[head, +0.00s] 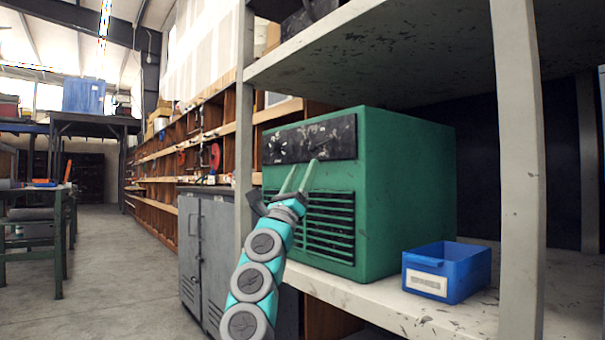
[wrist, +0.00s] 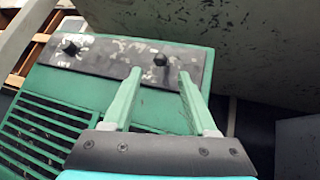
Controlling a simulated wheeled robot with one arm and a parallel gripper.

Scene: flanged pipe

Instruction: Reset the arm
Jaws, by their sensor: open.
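My gripper (head: 301,166) is raised in front of the green box-shaped unit (head: 408,185) on the shelf. Its two pale green fingers are apart with nothing between them, as the wrist view also shows for the gripper (wrist: 160,74). In the wrist view, the fingertips overlap the unit's black panel (wrist: 105,60). A dark knob (wrist: 160,59) on that panel appears between and just beyond the tips. A second knob (wrist: 70,47) is to the left. I cannot tell whether the fingers touch the panel. No flanged pipe shows.
A blue bin (head: 447,272) stands on the pale shelf (head: 400,312), right of the unit. A shelf post (head: 518,170) is at the right, with an upper shelf above. A grey cabinet (head: 207,255) is left of my arm.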

